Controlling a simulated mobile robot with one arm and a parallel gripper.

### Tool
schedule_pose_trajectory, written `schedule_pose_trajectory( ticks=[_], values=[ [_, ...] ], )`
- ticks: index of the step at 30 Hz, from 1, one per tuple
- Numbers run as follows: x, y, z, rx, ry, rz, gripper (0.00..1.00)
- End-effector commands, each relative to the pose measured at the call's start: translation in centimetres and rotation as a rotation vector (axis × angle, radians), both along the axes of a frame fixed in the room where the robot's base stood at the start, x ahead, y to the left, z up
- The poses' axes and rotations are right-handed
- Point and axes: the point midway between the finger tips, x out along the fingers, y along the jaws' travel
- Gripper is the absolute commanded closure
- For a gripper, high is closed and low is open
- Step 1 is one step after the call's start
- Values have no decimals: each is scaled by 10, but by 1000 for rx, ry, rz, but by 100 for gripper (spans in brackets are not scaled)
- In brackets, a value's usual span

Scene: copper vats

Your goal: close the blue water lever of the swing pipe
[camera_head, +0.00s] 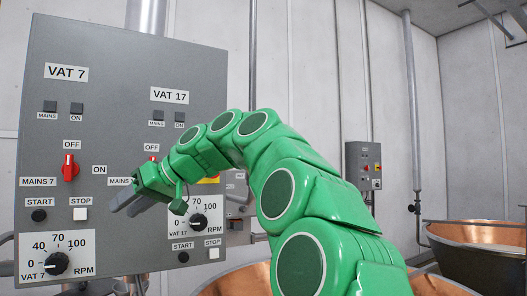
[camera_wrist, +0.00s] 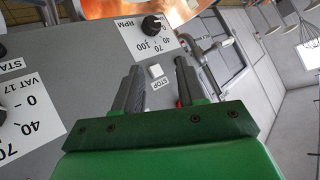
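I see no blue lever in either view, and I cannot make out which pipe is the swing pipe. My gripper (camera_head: 131,203) is at the end of my green arm, in front of the grey control panel (camera_head: 110,110) in the head view. In the wrist view, the two dark fingers of my gripper (camera_wrist: 158,82) are spread apart with nothing held between them. A white STOP button (camera_wrist: 155,70) on the panel shows in the gap beyond them. A grey pipe (camera_wrist: 208,52) shows just right of the fingers; I see no blue on it.
The panel has red switches (camera_head: 70,168) and black RPM dials (camera_head: 57,263) close to my gripper. Copper vats (camera_head: 478,235) stand low at the right and behind my arm. A thin vertical pipe (camera_head: 412,110) runs down the back wall beside a small grey box (camera_head: 363,166).

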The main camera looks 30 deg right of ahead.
Motion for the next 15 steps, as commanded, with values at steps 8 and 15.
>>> schedule_pose_trajectory(
  ticks=[8, 15],
  values=[
    [40, -45, 66, 64, -203, -14, 60],
    [69, -129, 105, 91, -375, -116, 60]
  ],
)
